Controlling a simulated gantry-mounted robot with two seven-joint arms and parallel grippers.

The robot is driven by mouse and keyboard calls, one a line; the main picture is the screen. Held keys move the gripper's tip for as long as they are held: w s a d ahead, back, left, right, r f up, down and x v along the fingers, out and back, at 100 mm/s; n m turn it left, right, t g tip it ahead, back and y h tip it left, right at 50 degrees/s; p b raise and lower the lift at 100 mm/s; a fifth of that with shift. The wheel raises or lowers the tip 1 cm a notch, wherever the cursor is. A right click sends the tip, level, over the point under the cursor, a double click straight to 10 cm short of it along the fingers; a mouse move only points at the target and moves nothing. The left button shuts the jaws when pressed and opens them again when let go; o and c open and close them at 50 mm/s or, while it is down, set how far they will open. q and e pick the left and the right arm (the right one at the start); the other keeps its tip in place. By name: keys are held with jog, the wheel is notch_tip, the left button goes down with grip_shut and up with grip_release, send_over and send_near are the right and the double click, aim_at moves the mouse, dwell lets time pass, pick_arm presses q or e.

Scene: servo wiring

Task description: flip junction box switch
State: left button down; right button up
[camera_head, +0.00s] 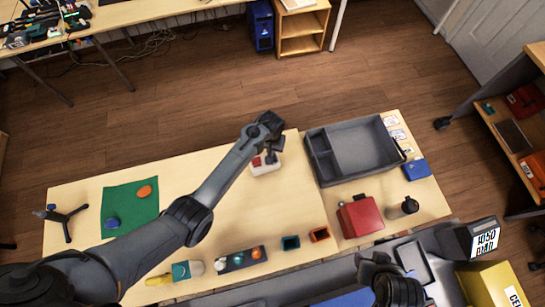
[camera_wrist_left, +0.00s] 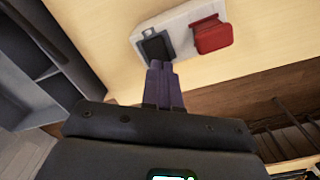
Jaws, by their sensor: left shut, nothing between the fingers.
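The junction box (camera_head: 264,168) is a small white block on the wooden table, with a red part on it. In the left wrist view the white box (camera_wrist_left: 180,28) carries a dark square switch (camera_wrist_left: 156,46) and a red block (camera_wrist_left: 212,36) beside it. My left gripper (camera_head: 271,157) reaches over the box from the left. Its purple fingers (camera_wrist_left: 160,68) are shut and empty, with tips at the lower edge of the dark switch. I cannot tell whether they touch it. Part of my right arm shows at the lower edge; its fingers cannot be made out.
A grey tray (camera_head: 313,146) stands right of the box. A red box (camera_head: 360,217), a dark bottle (camera_head: 403,207) and small coloured containers (camera_head: 290,242) line the near side. A green mat (camera_head: 130,209) lies at left. Bare table surrounds the junction box.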

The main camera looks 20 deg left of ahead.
pick_arm(q)
jog(key=shift+f+b, duration=0.7)
jog(key=shift+f, duration=0.3)
dwell(0.8)
notch_tip(320, 180, up, 7)
jog(key=p, duration=0.8)
jog(key=shift+r, duration=0.1)
dwell(0.6)
